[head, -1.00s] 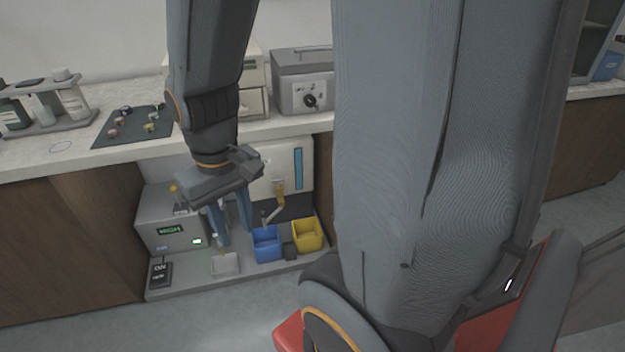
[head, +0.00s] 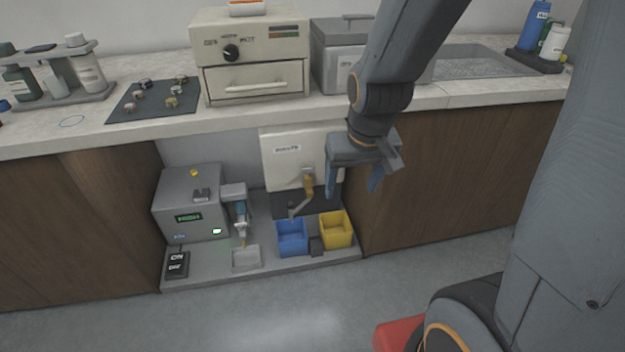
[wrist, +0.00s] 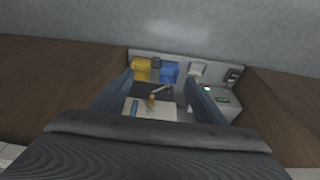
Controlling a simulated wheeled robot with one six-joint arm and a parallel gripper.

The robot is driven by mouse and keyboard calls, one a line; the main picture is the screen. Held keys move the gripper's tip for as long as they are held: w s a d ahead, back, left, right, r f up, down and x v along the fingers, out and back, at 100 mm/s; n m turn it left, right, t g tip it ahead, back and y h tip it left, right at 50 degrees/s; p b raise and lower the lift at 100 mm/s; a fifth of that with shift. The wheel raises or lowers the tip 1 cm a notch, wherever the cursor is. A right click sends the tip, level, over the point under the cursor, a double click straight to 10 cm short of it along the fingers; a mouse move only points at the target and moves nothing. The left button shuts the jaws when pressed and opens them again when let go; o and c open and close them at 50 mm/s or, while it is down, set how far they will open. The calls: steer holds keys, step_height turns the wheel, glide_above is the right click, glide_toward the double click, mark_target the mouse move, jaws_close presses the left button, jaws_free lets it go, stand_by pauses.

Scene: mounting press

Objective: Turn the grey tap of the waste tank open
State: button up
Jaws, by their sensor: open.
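The cream waste tank (head: 283,172) stands in the niche under the counter. On its front is an orange-brown tap body (head: 308,186) with a grey bent arm (head: 300,206) reaching down and left over the blue bin; I cannot tell whether this is the handle or spout. The tap also shows in the wrist view (wrist: 151,102), between the fingers. My gripper (head: 353,184) is open and empty, pointing down in front of the tank's right side. It covers part of the tank and is apart from the tap.
A blue bin (head: 292,240) and a yellow bin (head: 336,230) stand below the tap. A grey machine (head: 190,205) with a green display and nozzle stands left in the niche. The counter edge (head: 225,118) overhangs above; wooden cabinets (head: 460,170) flank the niche.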

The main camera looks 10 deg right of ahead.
steer(key=w+f+t+b, duration=0.4)
steer(key=w+f+b, duration=0.8)
steer(key=w, duration=0.3)
steer(key=w+f+t+b, duration=0.5)
steer(key=w+f+b, duration=0.75)
steer(key=w, duration=0.25)
steer(key=t+b, duration=0.6)
steer(key=b, duration=1)
glide_toward(308, 169)
steer(key=shift+w+f+b, duration=0.1)
steer(key=shift+w+b, duration=2.3)
steer(key=shift+w, duration=1.9)
steer(key=c, duration=1.1)
steer(key=shift+o, duration=0.2)
steer(key=shift+d, duration=0.1)
